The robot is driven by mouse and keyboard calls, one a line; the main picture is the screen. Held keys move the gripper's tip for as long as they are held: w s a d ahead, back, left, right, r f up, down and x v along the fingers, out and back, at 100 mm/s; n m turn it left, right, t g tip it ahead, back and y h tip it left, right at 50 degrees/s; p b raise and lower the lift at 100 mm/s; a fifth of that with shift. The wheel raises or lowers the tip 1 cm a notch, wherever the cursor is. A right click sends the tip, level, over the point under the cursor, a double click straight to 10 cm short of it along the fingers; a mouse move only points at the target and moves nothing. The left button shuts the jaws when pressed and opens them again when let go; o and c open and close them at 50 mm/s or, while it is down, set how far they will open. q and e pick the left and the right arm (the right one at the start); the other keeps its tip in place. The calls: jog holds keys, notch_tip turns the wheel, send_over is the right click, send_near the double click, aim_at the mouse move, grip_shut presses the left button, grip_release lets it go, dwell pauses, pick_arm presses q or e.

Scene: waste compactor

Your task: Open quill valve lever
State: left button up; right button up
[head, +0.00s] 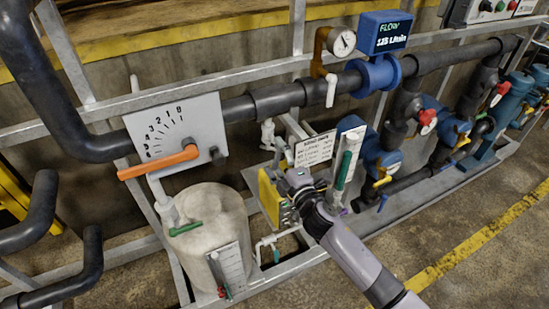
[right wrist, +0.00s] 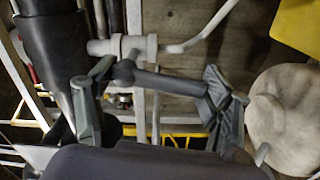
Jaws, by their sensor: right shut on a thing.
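The quill valve lever appears to be the grey bar (right wrist: 165,82) in the right wrist view. It runs from a round hub below a pale tee fitting (right wrist: 125,47) towards the finger on the right. My right gripper (right wrist: 155,105) has its fingers at the two ends of this bar and appears shut on it lengthwise. In the head view my right gripper (head: 288,192) is beside a yellow plate (head: 268,197), below the main pipe. The gripper hides the lever there, so its angle cannot be told. My left gripper is not in view.
A pale tank (head: 208,255) with a green handle (head: 186,229) stands left of the gripper. An orange lever (head: 158,163) crosses a dial panel (head: 178,125). A clear tube panel (head: 347,155) stands close on the right. Metal rails surround the pipes; the floor at right is free.

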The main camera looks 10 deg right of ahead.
jog(key=shift+w+d+n, duration=0.1)
jog(key=shift+d+n, duration=0.2)
jog(key=shift+n, duration=0.9)
jog(key=shift+f, duration=0.1)
jog(key=o, duration=1.7)
jog(key=v, duration=1.2)
